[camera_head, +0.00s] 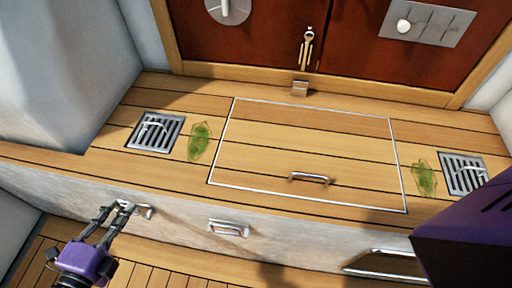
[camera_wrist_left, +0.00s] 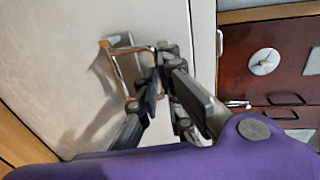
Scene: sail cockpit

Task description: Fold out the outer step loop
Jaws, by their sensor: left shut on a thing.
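A metal step loop (camera_head: 142,210) sits at the left on the pale riser below the wooden deck. My left gripper (camera_head: 122,206) reaches it from the front and is shut on it. In the left wrist view the step loop (camera_wrist_left: 122,62) is a thin bent bar standing out from the pale wall, with my left fingertips (camera_wrist_left: 160,78) closed at its near side. The fingers partly hide the loop there. A second metal loop (camera_head: 229,228) is on the riser to the right, apart from the gripper. My right gripper is out of view.
A longer metal loop (camera_head: 385,263) is farther right on the riser. Above, the deck has a framed hatch (camera_head: 300,135) with a handle, two drain grates (camera_head: 155,132) and green leaf-like pieces (camera_head: 199,141). Red doors (camera_head: 260,40) stand behind. My purple right arm covers the right corner.

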